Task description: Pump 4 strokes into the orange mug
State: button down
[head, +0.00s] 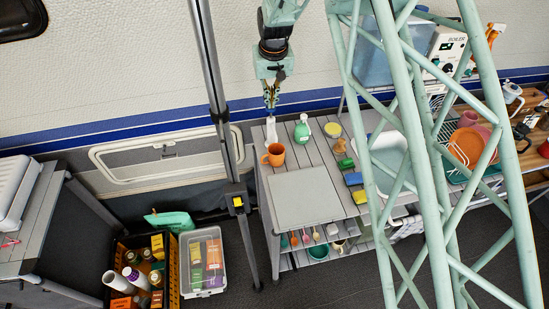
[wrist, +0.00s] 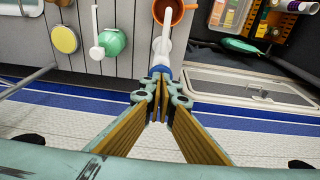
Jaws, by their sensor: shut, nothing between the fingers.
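The orange mug (head: 274,155) stands on the slatted table at its back left; it also shows at the top of the wrist view (wrist: 178,8). A white pump bottle (head: 271,132) stands just behind the mug. In the wrist view its white spout (wrist: 164,32) reaches toward and over the mug's rim. My gripper (head: 271,106) points down right above this bottle, shut and empty. In the wrist view my fingertips (wrist: 160,74) are together at a blue part by the pump's top; I cannot tell if they touch it. The fingers partly hide the pump head.
A green bottle with a white pump (head: 302,130) stands to the right, with a yellow-lidded jar (head: 332,130) and sponges beyond. A grey board (head: 304,197) lies in front of the mug. The wall is close behind. My lattice structure crosses the right side.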

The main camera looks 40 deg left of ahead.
jog(key=shift+f+b, duration=0.95)
jog(key=shift+f, duration=0.75)
jog(key=shift+r, duration=0.2)
jog(key=shift+r+p, duration=0.65)
jog(key=shift+r, duration=1.65)
jog(key=shift+f+b, duration=1.4)
jog(key=shift+f, duration=1.1)
jog(key=shift+r, duration=0.25)
jog(key=shift+r+p, duration=0.75)
jog(key=shift+r, duration=1.55)
